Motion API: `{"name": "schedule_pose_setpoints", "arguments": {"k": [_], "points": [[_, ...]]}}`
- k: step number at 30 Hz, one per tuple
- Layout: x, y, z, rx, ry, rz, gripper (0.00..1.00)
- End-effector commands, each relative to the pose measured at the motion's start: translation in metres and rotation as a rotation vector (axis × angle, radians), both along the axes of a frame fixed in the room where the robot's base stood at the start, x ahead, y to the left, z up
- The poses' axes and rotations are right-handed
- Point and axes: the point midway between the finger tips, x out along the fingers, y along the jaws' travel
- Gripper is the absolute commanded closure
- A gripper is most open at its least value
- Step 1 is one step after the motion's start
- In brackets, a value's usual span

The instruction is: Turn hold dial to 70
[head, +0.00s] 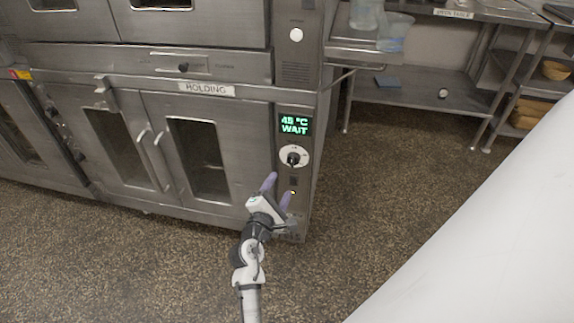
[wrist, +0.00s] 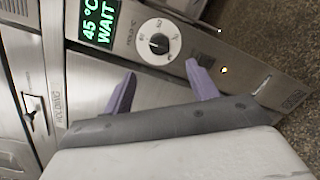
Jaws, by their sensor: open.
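The hold dial (head: 293,156) is a black knob on a round white plate, on the holding cabinet's right-hand control panel. It also shows in the wrist view (wrist: 159,43), beyond my fingertips and between their directions. Above it, a green display (head: 295,125) reads 45 °C WAIT; it shows in the wrist view too (wrist: 98,22). The plate's small markings are too blurred to read surely. My gripper (head: 277,188) is open and empty, with purple fingers, just below the dial in the head view. In the wrist view its fingertips (wrist: 161,70) are apart from the knob.
The cabinet labelled HOLDING (head: 207,89) has glass doors with vertical handles (head: 160,158) left of the panel. A small lit spot (head: 293,192) sits below the dial. A steel table with a lower shelf (head: 415,90) stands at right. The speckled floor in front is clear.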

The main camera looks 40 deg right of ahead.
Motion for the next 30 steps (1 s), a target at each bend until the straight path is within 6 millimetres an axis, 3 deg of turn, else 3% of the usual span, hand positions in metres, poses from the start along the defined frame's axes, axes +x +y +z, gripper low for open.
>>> {"name": "schedule_pose_setpoints", "arguments": {"k": [6, 15, 28, 30], "points": [[0.027, -0.041, 0.002, -0.001, -0.004, -0.001, 0.42], [0.053, -0.079, 0.001, 0.0, -0.004, 0.003, 0.42], [0.059, -0.087, 0.001, 0.001, -0.004, 0.003, 0.42], [0.059, -0.087, 0.001, 0.001, -0.004, 0.003, 0.48]]}}
